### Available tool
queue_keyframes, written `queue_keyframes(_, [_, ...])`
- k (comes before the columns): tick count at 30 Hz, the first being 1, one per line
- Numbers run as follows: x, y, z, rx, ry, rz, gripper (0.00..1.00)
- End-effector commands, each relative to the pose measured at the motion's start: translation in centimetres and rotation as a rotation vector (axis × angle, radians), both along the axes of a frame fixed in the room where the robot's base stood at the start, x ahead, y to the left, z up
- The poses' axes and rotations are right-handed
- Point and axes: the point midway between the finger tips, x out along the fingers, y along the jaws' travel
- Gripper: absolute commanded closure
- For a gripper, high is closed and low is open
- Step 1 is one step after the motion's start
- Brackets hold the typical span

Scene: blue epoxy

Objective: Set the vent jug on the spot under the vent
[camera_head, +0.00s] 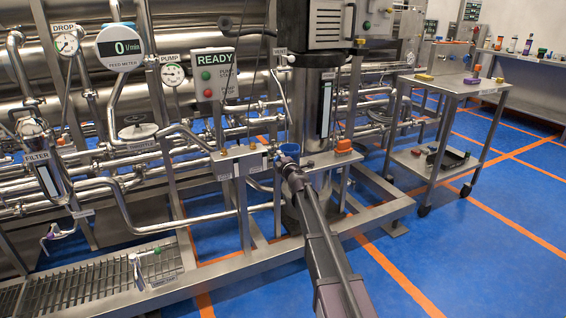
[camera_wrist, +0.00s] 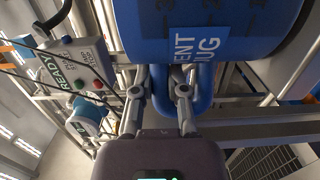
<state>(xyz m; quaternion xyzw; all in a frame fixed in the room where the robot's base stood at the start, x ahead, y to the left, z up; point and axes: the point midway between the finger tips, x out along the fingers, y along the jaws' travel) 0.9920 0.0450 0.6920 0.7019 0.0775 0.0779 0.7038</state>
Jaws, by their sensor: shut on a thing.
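The blue vent jug (camera_wrist: 215,25) fills the top of the wrist view, with its lettered label facing me. My gripper (camera_wrist: 161,95) is shut on the jug's blue handle, which shows between and beside the fingers. In the head view my gripper (camera_head: 287,168) is at the end of my arm, in front of the steel column, and only a small blue part of the jug (camera_head: 289,150) shows. A small tag reading vent (camera_head: 280,51) is on the pipework above and slightly left of it. I cannot make out the spot under the vent; the jug and my arm may hide it.
The READY panel (camera_head: 216,75) and pipes stand behind on the left. A steel trolley (camera_head: 455,86) stands right; blue floor between is clear.

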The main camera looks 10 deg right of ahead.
Motion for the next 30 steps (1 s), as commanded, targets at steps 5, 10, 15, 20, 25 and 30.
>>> queue_keyframes(5, [-0.01, -0.02, -0.27, 0.0, 0.0, 0.0, 1.0])
queue_keyframes(10, [0.01, -0.04, -0.23, 0.0, 0.0, 0.0, 1.0])
queue_keyframes(15, [0.0, -0.05, -0.56, 0.0, 0.0, -0.001, 1.0])
queue_keyframes(20, [0.0, -0.06, -0.52, 0.0, 0.0, -0.001, 0.49])
queue_keyframes(25, [0.01, -0.08, -0.52, 0.0, 0.0, -0.001, 0.48])
queue_keyframes(30, [0.0, -0.11, -0.51, 0.0, 0.0, -0.001, 0.48])
